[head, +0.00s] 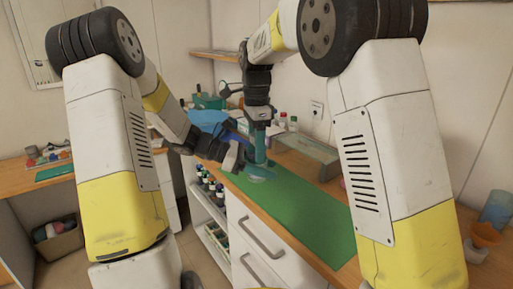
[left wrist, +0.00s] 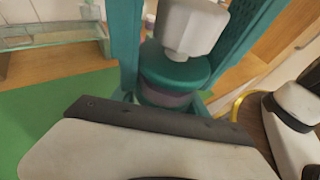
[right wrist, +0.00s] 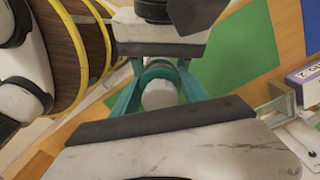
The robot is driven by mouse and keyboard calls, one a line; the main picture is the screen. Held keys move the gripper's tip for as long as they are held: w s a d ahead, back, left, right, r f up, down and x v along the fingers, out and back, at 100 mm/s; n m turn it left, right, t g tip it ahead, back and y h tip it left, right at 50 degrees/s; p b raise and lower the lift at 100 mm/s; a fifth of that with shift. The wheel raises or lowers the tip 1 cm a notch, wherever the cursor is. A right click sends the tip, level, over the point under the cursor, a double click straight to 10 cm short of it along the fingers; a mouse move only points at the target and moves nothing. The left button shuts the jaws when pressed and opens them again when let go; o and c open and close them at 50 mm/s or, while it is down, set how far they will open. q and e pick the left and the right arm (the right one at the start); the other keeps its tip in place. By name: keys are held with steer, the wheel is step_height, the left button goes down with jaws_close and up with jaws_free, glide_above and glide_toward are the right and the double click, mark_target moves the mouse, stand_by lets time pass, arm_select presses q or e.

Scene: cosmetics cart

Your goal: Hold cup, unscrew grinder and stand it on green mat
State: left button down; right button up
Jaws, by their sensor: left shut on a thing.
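The grinder has a pale grey faceted knob (left wrist: 190,28) above a teal round part (left wrist: 175,73). Below that shows a purple-grey band that looks like the cup (left wrist: 165,98), mostly hidden by my own palm. My left gripper (head: 240,155) reaches in from the left and is shut on the cup. Its fingertips are hidden. My right gripper (head: 260,148) points down from above, its teal fingers on both sides of the grinder, apart from the knob. In the right wrist view the pale knob (right wrist: 160,95) sits between these open fingers. The green mat (head: 300,215) lies below and to the right.
A glass-sided box (head: 305,150) stands behind the mat. Several bottles (head: 285,122) stand at the back. Dark bottles (head: 212,188) fill the cart's side shelf. An orange bowl (head: 485,235) and a blue-grey cylinder (head: 497,208) are far right. Most of the mat is clear.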

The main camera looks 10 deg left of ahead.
steer(key=o, duration=0.4)
steer(key=shift+o, duration=0.6)
step_height(320, 180, up, 12)
steer(key=shift+a+f, duration=0.1)
steer(key=shift+f, duration=0.1)
step_height(320, 180, down, 12)
steer(key=shift+r, duration=0.25)
